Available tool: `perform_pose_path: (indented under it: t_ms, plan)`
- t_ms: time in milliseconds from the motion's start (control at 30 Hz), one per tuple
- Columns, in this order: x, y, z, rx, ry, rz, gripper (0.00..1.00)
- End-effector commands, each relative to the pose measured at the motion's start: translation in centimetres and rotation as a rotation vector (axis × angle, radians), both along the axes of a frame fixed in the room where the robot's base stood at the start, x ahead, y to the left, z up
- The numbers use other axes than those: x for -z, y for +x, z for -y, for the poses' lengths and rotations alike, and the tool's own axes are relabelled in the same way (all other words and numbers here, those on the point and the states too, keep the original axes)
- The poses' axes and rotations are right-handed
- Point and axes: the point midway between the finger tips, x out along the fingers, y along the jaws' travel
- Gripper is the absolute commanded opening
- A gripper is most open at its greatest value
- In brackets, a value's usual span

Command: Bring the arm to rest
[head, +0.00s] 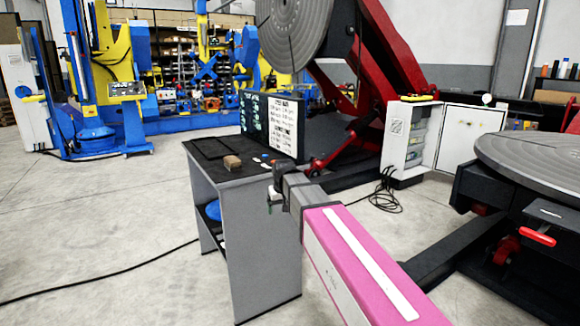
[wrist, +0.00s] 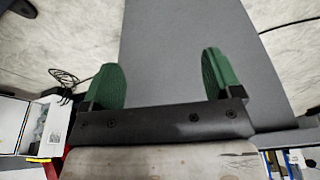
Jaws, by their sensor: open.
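My arm reaches from the lower right of the head view, a pink and white link ending in a grey wrist. My gripper (head: 272,196) is beside the right front edge of a small grey stand with a dark top (head: 228,172). In the wrist view my gripper (wrist: 165,82) shows two green fingers held wide apart with nothing between them. Behind the fingers in that view is a plain grey panel (wrist: 180,40), and pale floor lies on both sides. The fingertips are small and partly hidden in the head view.
A brown block (head: 232,162) lies on the stand's top, with a dark panel and a white text sheet (head: 286,126) behind. A red tilting positioner (head: 385,60) stands behind. A round grey table (head: 535,155) is at right. A black cable (head: 100,272) crosses open floor at left.

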Motion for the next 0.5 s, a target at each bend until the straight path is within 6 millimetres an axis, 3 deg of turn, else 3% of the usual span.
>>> perform_pose_path:
  t_ms: [33,200,500]
  plan:
    - [2.1,-1.4,2.3,0.025,-0.005,-0.018,0.85]
    - [7.9,-4.7,8.2,0.099,-0.019,-0.069,0.85]
    - [16.2,-12.4,17.2,0.227,-0.035,-0.16,0.85]
